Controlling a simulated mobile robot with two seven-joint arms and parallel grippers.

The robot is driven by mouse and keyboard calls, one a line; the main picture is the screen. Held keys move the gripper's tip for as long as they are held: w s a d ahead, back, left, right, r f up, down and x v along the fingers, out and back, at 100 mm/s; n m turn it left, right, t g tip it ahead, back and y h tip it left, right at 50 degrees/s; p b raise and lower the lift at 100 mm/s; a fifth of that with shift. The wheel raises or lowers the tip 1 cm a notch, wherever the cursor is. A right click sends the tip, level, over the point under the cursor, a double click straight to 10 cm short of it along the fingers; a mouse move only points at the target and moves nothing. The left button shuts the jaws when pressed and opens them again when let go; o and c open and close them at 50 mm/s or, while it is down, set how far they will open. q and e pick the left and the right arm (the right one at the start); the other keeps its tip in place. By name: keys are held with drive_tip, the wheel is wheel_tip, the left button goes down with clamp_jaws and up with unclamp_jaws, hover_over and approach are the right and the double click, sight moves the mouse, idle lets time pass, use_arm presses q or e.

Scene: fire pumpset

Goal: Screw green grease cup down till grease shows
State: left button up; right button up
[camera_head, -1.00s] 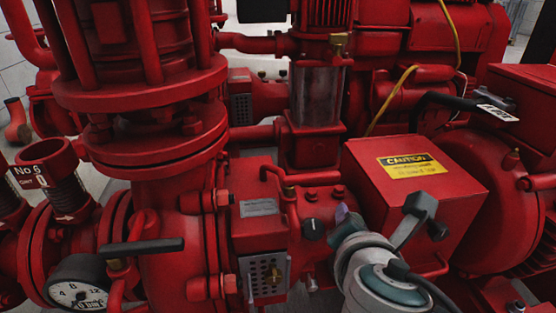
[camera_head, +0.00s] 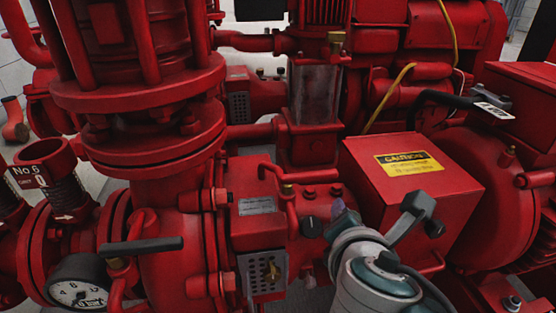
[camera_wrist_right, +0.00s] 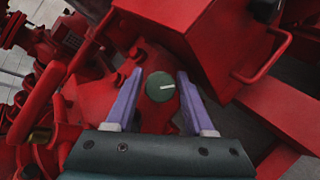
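The green grease cup (camera_wrist_right: 160,86) is a round dark green cap with a white line across its face, on a red housing. In the head view it looks nearly black (camera_head: 312,227). My right gripper (camera_wrist_right: 160,75) is open, with a purple finger on each side of the cap in the wrist view. Narrow gaps show beside the cap, and I cannot tell whether the fingertips reach its depth. In the head view the right gripper (camera_head: 342,215) is just right of the cup. No grease is visible. My left gripper is not in view.
A red box with a yellow caution label (camera_head: 408,164) stands close behind and right of my right wrist. A pressure gauge (camera_head: 77,288) and black-handled valve (camera_head: 140,246) are at lower left.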

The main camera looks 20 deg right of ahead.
drive_tip(key=shift+s+a+r, duration=0.1)
drive_tip(key=shift+s+r, duration=0.1)
drive_tip(key=p+v, duration=0.5)
drive_tip(key=v, duration=0.4)
drive_tip(key=shift+s, duration=0.15)
drive_tip(key=shift+a, duration=0.15)
